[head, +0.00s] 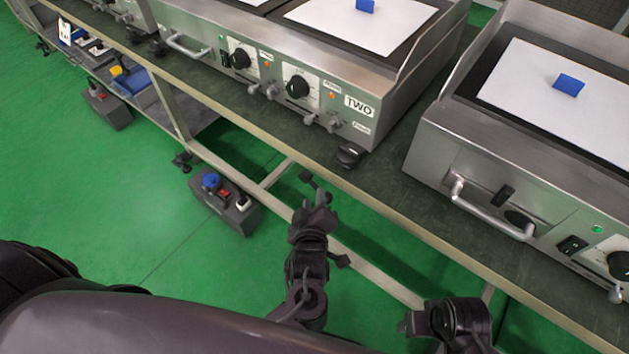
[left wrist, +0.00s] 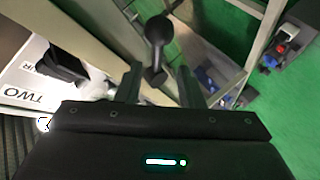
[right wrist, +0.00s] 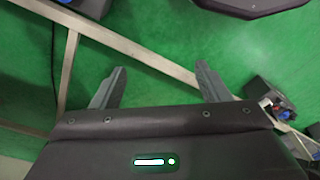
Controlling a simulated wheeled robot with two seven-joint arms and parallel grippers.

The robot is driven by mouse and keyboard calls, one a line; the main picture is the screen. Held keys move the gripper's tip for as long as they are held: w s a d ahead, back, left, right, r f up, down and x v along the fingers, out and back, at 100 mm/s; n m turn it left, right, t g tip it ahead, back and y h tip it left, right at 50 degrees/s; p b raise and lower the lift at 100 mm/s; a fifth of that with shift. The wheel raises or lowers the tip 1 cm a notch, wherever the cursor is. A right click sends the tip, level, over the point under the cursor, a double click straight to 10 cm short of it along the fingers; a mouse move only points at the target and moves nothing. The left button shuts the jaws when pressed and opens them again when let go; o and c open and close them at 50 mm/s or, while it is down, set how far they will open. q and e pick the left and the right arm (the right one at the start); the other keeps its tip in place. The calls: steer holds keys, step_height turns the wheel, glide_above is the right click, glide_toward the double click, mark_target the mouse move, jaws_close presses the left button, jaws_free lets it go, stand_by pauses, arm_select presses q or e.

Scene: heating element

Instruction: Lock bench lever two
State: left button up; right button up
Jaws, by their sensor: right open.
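A black lever with a rounded end (left wrist: 158,32) shows in the left wrist view, between and beyond the fingertips of my left gripper (left wrist: 159,71). The fingers stand apart with a gap on each side of it. In the head view my left gripper (head: 317,202) is below the bench edge, close to a small black piece (head: 306,177) that may be this lever. The griddle labelled TWO (head: 358,106) stands on the bench above. My right gripper (right wrist: 158,72) is open and empty over the floor. I cannot tell whether the lever is locked.
The dark bench top (head: 395,195) carries the griddles, with another griddle (head: 480,165) at right. Metal frame bars (head: 375,268) run below it. A grey box with a blue top (head: 226,203) stands on the green floor.

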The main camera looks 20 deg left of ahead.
mark_target(314, 188)
arm_select(q)
steer(key=shift+w+t+y, duration=0.25)
steer(key=shift+t+y, duration=0.05)
steer(key=shift+y, duration=0.1)
steer(key=b+x, duration=0.1)
steer(key=x, duration=0.5)
steer(key=shift+w+f, duration=0.1)
steer(key=shift+w+a+f, duration=0.1)
steer(key=shift+w+a, duration=0.1)
steer(key=shift+w, duration=0.3)
arm_select(e)
steer(key=shift+a+r, duration=0.2)
steer(key=shift+r, duration=0.3)
steer(key=shift+a+r, duration=0.15)
steer(key=shift+r, duration=0.3)
arm_select(q)
jaws_close()
